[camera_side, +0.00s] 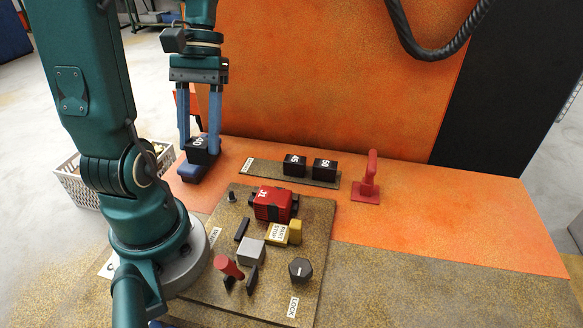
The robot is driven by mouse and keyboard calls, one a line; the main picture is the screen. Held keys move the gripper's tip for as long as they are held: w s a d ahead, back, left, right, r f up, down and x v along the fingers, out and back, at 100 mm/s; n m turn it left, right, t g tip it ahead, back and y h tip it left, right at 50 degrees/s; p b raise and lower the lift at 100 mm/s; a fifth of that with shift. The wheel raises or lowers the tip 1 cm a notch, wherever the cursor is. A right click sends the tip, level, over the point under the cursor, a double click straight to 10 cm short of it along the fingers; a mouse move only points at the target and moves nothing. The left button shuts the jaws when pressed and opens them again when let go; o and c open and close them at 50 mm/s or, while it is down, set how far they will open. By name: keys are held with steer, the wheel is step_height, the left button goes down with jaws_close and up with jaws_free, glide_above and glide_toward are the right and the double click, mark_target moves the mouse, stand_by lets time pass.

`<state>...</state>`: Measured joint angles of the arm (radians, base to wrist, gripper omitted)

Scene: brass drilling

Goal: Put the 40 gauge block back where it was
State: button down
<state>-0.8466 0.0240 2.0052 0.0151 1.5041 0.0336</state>
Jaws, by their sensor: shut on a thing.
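My gripper (199,148) has its two blue fingers shut on a black block (198,156) with a white marking that looks like 40, turned in the picture. The block is at a blue pad (196,174) on the orange table; I cannot tell if it rests on the pad or hangs just above it. A long, low dark strip (265,173) lies to the right of my gripper. Two black blocks with white numbers stand on its right part, a left one (294,166) and a right one (325,170). The strip's left part is bare beside a white label (248,163).
A red upright handle (368,180) stands right of the strip. In front, a speckled board (276,279) carries a red clamp-like block (272,204), a yellow piece (295,231), a grey block (250,252) and a black knob (300,269). A white basket (88,186) stands at left. An orange wall (340,80) rises behind.

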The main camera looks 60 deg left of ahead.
steer(key=shift+w+a+n, duration=0.25)
steer(key=shift+w+n, duration=0.05)
steer(key=shift+n, duration=0.2)
steer(key=w+a+f+n+t, duration=0.2)
steer(key=w+n+t, duration=0.1)
steer(key=w+n, duration=0.4)
steer(key=w+a+f+n+t, duration=0.1)
steer(key=w+a+n+t, duration=0.2)
steer(key=w+n, duration=0.5)
steer(key=shift+n, duration=0.9)
steer(key=f, duration=0.2)
steer(key=s+f, duration=0.1)
steer(key=f, duration=0.2)
steer(key=s+f, duration=0.1)
steer(key=f, duration=0.2)
steer(key=shift+s+f, duration=0.15)
steer(key=shift+f, duration=0.05)
steer(key=shift+c, duration=1.7)
jaws_free()
steer(key=shift+f, duration=0.15)
